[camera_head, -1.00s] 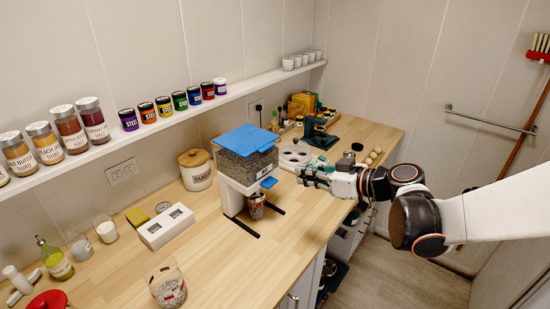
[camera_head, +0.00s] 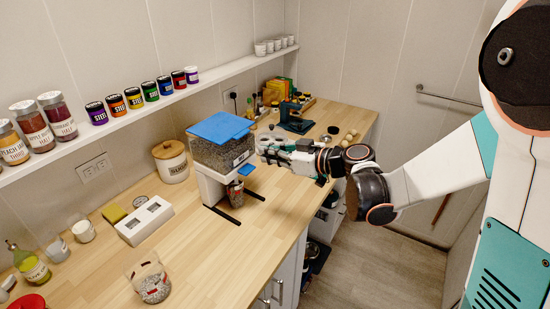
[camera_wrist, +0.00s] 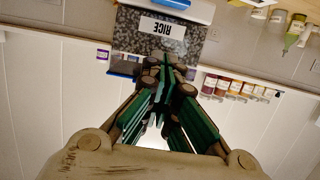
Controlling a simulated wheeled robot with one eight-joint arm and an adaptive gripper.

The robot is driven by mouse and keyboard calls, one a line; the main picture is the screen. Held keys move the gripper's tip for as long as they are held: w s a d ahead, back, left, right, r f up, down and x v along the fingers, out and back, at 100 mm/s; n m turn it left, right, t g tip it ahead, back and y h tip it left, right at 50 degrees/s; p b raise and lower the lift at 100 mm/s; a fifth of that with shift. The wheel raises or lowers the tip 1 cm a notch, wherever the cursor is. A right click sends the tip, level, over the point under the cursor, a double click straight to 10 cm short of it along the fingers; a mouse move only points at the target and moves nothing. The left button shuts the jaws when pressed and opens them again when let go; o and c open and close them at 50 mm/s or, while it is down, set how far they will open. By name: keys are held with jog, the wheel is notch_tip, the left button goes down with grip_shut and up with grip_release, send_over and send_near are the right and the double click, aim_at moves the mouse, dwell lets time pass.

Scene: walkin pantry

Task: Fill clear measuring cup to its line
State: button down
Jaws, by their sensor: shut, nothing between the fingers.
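A dispenser with a blue lid and white base (camera_head: 215,188) stands on the counter, its clear hopper (camera_head: 222,158) full of grey grains. A larger clear vessel (camera_head: 152,284) with grey grains stands at the counter's front. My gripper (camera_head: 262,146) is shut and empty, just right of the hopper; the wrist view shows its fingers together (camera_wrist: 167,68). Contact cannot be told.
A white two-window device (camera_head: 145,221), a yellow sponge (camera_head: 114,213) and a lidded canister (camera_head: 171,162) stand left of the dispenser. A shelf of jars (camera_head: 130,110) runs above. The counter in front of the dispenser (camera_head: 210,255) is clear.

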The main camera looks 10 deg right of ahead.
send_over(247, 170)
jog(key=s+d, duration=0.2)
jog(key=shift+w+d+f+b, duration=0.1)
jog(key=shift+f+b, duration=0.15)
jog(key=shift+f, duration=0.15)
jog(key=shift+w+d+f+b, duration=0.1)
jog(key=shift+f+b, duration=0.1)
jog(key=shift+f, duration=0.15)
jog(key=f, duration=0.1)
jog(key=f+b, duration=0.1)
jog(key=f, duration=0.1)
jog(key=shift+w+a, duration=0.15)
jog(key=shift+w, duration=0.05)
jog(key=shift+f, duration=0.5)
jog(key=shift+f, duration=0.1)
